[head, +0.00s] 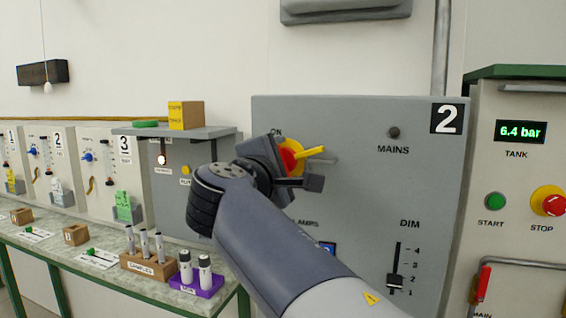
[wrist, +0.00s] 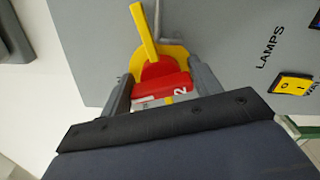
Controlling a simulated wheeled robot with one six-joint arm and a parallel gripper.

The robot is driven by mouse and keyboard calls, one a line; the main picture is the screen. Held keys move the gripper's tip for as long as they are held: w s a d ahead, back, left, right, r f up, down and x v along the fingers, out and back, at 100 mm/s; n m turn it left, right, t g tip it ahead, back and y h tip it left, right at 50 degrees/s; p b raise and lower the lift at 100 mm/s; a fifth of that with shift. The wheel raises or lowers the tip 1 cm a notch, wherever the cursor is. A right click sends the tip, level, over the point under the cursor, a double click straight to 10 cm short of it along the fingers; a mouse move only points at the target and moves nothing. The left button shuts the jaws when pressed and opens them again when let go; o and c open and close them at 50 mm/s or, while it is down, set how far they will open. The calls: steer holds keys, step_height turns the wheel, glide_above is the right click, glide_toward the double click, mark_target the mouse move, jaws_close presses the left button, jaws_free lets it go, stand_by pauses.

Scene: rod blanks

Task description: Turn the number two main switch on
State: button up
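Panel two (head: 352,215) is a grey box marked 2. Its main switch has a yellow plate, a red knob and a yellow handle (head: 310,152) pointing right, away from the ON mark at the upper left. In the wrist view the yellow handle (wrist: 143,36) points up from the red knob (wrist: 163,72). The MAINS lamp (head: 394,132) looks dark. My gripper (head: 292,166) is at the switch and covers part of it. In the wrist view a red block (wrist: 172,86) with a white label and a 2 fills the space between my fingers.
A thin grey bar (wrist: 160,22) stands beside the handle. The DIM slider (head: 395,281) and a LAMPS rocker (wrist: 292,87) are lower on the panel. The tank panel (head: 521,170) adjoins on the right. A bench (head: 75,262) with sample tubes is on the left.

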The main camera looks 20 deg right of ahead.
steer(key=c, duration=0.9)
steer(key=m+b, duration=0.2)
steer(key=b, duration=0.1)
steer(key=shift+f, duration=0.35)
steer(key=shift+m+b, duration=0.6)
steer(key=shift+m, duration=0.3)
steer(key=shift+r+m, duration=0.2)
steer(key=shift+m, duration=0.1)
steer(key=o, duration=1.4)
steer(key=shift+s, duration=0.1)
steer(key=b+v, duration=0.1)
steer(key=v, duration=0.9)
steer(key=shift+s+a, duration=0.2)
steer(key=shift+s, duration=0.05)
